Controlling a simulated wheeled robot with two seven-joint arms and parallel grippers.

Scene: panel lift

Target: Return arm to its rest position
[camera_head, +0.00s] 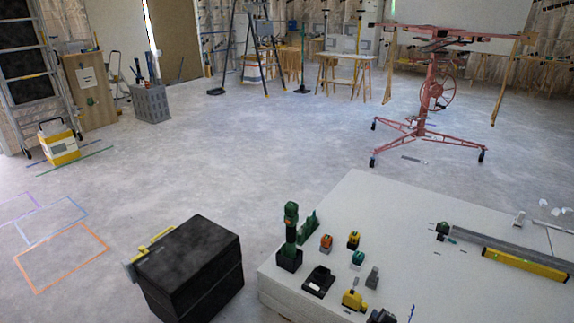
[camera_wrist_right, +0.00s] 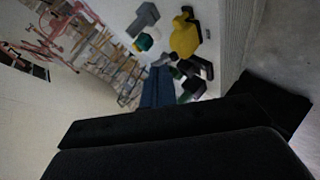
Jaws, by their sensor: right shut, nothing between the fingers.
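My right gripper (camera_wrist_right: 157,78) shows in the right wrist view as two dark bluish fingers side by side, shut with nothing between them. A broad black shape fills the lower part of that view. Beyond the fingers are a yellow tool (camera_wrist_right: 186,38) and a teal-topped tool (camera_wrist_right: 146,42); no contact shows. In the head view the right gripper is hard to tell from dark shapes at the bottom edge. My left gripper is not in view. The red panel lift (camera_head: 425,110) stands at the far right under a pale panel (camera_head: 465,17).
A white slab (camera_head: 400,225) at front right carries several tools and a yellow level (camera_head: 525,265). A black box (camera_head: 190,262) stands to its left. A ladder (camera_head: 32,75) and yellow-white container (camera_head: 58,142) are at far left. The middle floor is clear.

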